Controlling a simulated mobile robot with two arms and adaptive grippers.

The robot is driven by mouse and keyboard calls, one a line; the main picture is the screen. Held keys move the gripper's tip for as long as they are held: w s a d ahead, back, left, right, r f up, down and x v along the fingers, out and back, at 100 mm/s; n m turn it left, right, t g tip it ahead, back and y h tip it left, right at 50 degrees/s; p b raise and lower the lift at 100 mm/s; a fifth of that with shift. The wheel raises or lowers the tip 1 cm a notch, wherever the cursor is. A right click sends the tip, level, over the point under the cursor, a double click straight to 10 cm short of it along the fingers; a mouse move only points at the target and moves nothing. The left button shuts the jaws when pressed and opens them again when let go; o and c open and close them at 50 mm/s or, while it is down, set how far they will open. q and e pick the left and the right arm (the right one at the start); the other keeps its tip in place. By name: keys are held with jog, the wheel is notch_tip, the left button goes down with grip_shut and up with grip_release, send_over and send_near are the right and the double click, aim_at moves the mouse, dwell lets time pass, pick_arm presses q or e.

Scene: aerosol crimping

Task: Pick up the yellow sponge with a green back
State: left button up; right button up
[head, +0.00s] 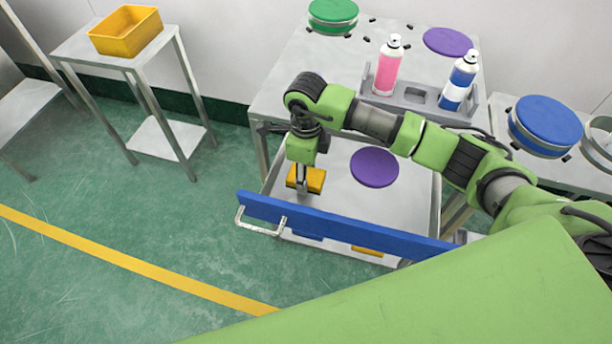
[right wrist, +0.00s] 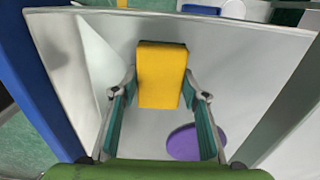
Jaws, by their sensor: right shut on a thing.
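The yellow sponge (head: 316,178) is at the left side of the open drawer in the head view. It also shows in the right wrist view as a yellow block (right wrist: 162,75) between the fingers. Its green back does not show in either view. My right gripper (head: 303,188) points down into the drawer and is shut on the sponge, one finger on each side (right wrist: 160,88). I cannot tell whether the sponge touches the drawer floor. My left gripper is not in view.
The drawer (head: 348,212) has a blue front (head: 340,225) and holds a purple disc (head: 374,167). Above it, a table carries pink (head: 387,68) and blue-white (head: 460,82) spray cans in a grey holder. A yellow bin (head: 126,31) stands on a side table at left.

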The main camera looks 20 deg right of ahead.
notch_tip(320, 180, up, 4)
jog(key=shift+p, duration=1.25)
jog(key=s+a+r+p, duration=0.2)
jog(key=s+r, duration=0.1)
jog(key=s+a+r+p, duration=0.2)
jog(key=s+p, duration=0.1)
jog(key=s, duration=0.1)
jog(key=s+a+r+p, duration=0.2)
jog(key=s+r, duration=0.1)
jog(key=s, duration=0.1)
jog(key=shift+a+r, duration=0.2)
jog(key=shift+r, duration=0.1)
jog(key=shift+s+a+r+p, duration=0.2)
jog(key=shift+s+a+p, duration=0.15)
jog(key=shift+s, duration=0.25)
